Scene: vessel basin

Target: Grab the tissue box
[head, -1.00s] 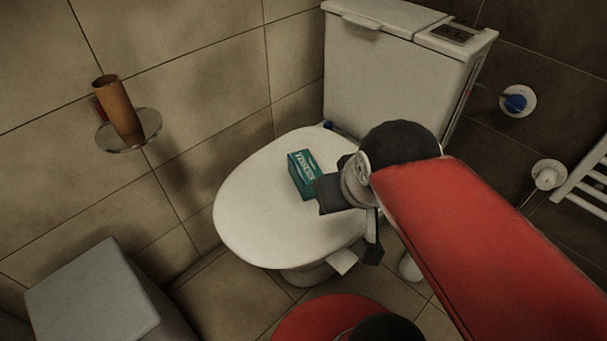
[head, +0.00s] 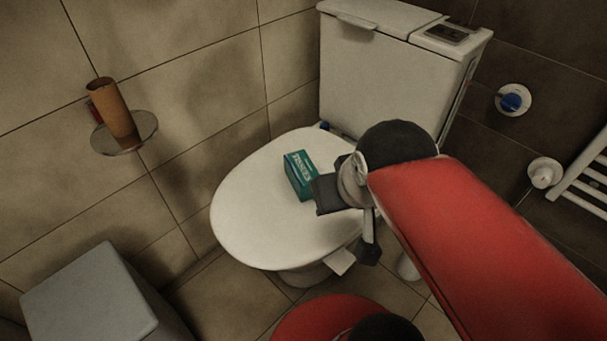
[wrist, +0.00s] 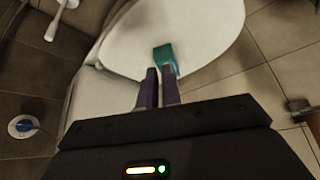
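A teal tissue box (head: 299,175) with white lettering rests on the closed white toilet lid (head: 250,215), right of the lid's middle. My gripper (head: 322,193) reaches in from the right, close to the box's lower right side. In the wrist view, two dark fingers (wrist: 159,72) lie nearly parallel with a narrow gap between them. Whether a finger touches the box is unclear. The gap looks narrower than the box, and nothing is seen held in it.
The toilet tank (head: 385,75) stands behind the lid. A glass wall shelf (head: 125,138) with a brown cup (head: 113,108) is at left. A grey bin (head: 90,297) stands lower left. A blue-knobbed valve (head: 513,99) and white towel rail (head: 590,170) are at right.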

